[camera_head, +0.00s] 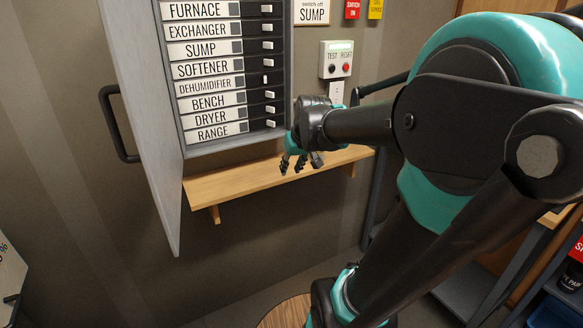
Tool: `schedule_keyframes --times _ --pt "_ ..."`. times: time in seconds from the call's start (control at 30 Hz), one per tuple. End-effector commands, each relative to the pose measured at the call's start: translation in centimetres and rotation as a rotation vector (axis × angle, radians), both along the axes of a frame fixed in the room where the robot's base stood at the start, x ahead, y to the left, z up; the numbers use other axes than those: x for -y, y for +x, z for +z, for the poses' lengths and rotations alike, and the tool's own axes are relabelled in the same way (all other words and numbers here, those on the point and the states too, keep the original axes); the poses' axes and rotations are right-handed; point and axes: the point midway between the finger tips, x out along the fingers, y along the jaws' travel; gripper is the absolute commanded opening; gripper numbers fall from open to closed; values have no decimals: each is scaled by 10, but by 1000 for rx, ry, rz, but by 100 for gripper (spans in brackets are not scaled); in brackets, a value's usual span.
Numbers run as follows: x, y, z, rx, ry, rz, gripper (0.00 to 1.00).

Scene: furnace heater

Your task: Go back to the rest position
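My gripper (300,163) hangs at the end of my arm in front of the wooden shelf (235,187), just below the lower right corner of the breaker panel (222,75). Its dark fingertips are spread apart and point down. Nothing shows between them. My arm reaches in from the right, with teal and black links. The panel has labelled rows of switches, from FURNACE down to RANGE. Most switch handles look alike; the DEHUMIDIFIER switch (265,79) looks narrower and set differently.
The panel's grey door (150,120) stands open at the left, with a black handle (115,125). A TEST/RESET box (336,60) and an outlet (336,92) are on the wall right of the panel. A round wooden top (285,314) is below. A shelf rack (520,265) stands at right.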

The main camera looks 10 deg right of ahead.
Motion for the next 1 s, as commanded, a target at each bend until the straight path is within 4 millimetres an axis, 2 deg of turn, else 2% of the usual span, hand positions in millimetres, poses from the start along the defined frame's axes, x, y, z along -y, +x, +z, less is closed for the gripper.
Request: schedule_keyframes --times 0.13,0.23,0.5,0.6,0.73,1.0 --pt "0 -3 -4 -3 0 -2 29" --pt "1 -20 -25 -18 -6 -16 29" --pt "6 -116 -123 -93 -33 -91 29" --pt "8 -144 -146 -112 -42 -114 29" --pt "10 -162 -160 -124 -49 -130 29" --pt "11 -164 -161 -126 -50 -133 29"
